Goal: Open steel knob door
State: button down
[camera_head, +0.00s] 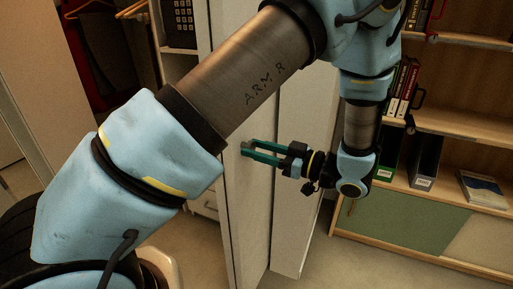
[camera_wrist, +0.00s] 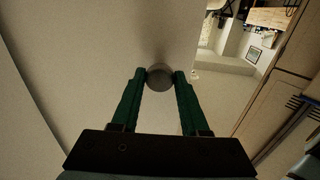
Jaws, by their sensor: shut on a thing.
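The steel knob (camera_wrist: 159,77) is a small round grey cap on a pale door (camera_wrist: 90,45) in the wrist view. My gripper (camera_wrist: 159,80) has its two green fingers closed on either side of the knob, near their tips. In the head view my gripper (camera_head: 246,149) reaches left to the pale door panel (camera_head: 243,215), with the grey knob (camera_head: 246,145) at its fingertips. The door's edge shows right of the knob in the wrist view. My upper arm hides the upper part of the door in the head view.
A second pale panel (camera_head: 303,170) stands right of the door. A wooden shelf unit (camera_head: 465,125) with binders and a green lower door (camera_head: 425,210) is at right. An open wardrobe with hangers (camera_head: 130,10) and a black telephone (camera_head: 180,22) are at left. Bare floor (camera_head: 330,270) shows in front.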

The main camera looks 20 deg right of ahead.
jog(key=shift+w+a, duration=0.1)
jog(key=shift+c, duration=2.1)
grip_release()
jog(key=b+v, duration=0.2)
jog(key=v, duration=0.9)
